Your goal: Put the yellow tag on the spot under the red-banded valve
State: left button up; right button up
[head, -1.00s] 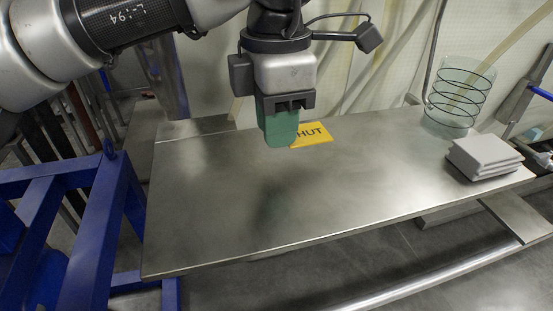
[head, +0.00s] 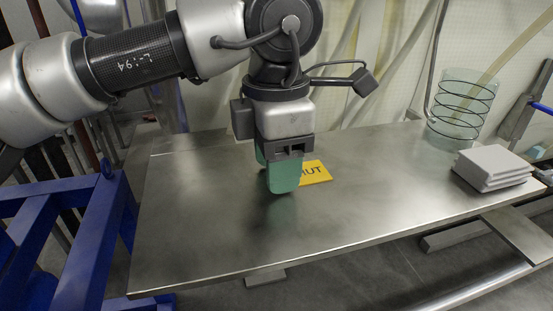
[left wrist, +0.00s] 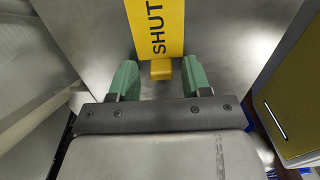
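The yellow tag (head: 317,172) appears to lie on the steel table; part of its lettering is behind my left fingers in the head view. In the left wrist view the tag (left wrist: 156,28) reads SHUT, and its small yellow tab (left wrist: 160,70) lies between my fingertips, with gaps on both sides. My left gripper (head: 282,178) points down with green fingers just left of the tag. The left wrist view shows this gripper (left wrist: 160,80) open. The red-banded valve and the spot under it are not in view. My right gripper is not in view.
The steel table (head: 220,235) is bare in front and to the left. A stack of white slabs (head: 491,166) is at its right end, with a wire-ringed glass cylinder (head: 463,105) behind. A blue frame (head: 65,220) stands at the left.

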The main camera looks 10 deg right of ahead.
pick_arm(q)
notch_tip(320, 180, up, 12)
jog(key=shift+r, duration=0.15)
dwell(0.4)
